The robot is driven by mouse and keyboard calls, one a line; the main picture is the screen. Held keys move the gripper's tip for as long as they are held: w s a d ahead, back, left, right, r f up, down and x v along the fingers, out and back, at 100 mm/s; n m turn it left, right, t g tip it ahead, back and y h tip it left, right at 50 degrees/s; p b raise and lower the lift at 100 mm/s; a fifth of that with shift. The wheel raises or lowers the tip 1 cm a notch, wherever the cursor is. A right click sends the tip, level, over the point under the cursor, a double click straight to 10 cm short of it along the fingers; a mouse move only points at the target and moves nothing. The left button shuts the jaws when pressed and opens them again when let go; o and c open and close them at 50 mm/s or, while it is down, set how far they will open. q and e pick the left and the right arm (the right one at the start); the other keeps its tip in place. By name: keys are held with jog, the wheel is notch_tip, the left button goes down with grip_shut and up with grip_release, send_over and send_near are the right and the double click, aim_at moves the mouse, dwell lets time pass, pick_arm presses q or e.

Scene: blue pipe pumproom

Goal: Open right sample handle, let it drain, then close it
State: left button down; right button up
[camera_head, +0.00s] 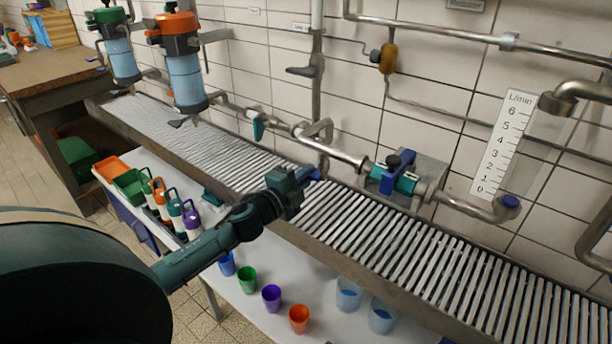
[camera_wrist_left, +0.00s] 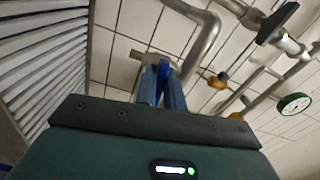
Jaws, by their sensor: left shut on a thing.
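My left gripper (camera_head: 312,175) reaches in over the slatted drain. It is shut on a small blue handle (camera_head: 317,173) at the lower end of a bent metal pipe (camera_head: 322,150). In the left wrist view the blue handle (camera_wrist_left: 163,70) shows between the two fingers of the left gripper (camera_wrist_left: 163,88), in front of a metal pipe stub. The fingers hide most of the handle, so I cannot tell how far it is turned. No running liquid shows. My right gripper is not in view.
The slatted drain (camera_head: 335,209) runs along the tiled wall. A teal valve with a blue part (camera_head: 398,175) sits on the pipe to the right. Several coloured cups, including a purple cup (camera_head: 271,297), stand on a white table below. Two filter housings hang at the back left.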

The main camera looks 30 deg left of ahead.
pick_arm(q)
jog(key=shift+m, duration=1)
jog(key=c, duration=1.5)
grip_release()
jog(key=shift+s, duration=0.15)
jog(key=s+a, duration=0.1)
jog(key=s, duration=1.2)
jog(key=shift+b, duration=0.4)
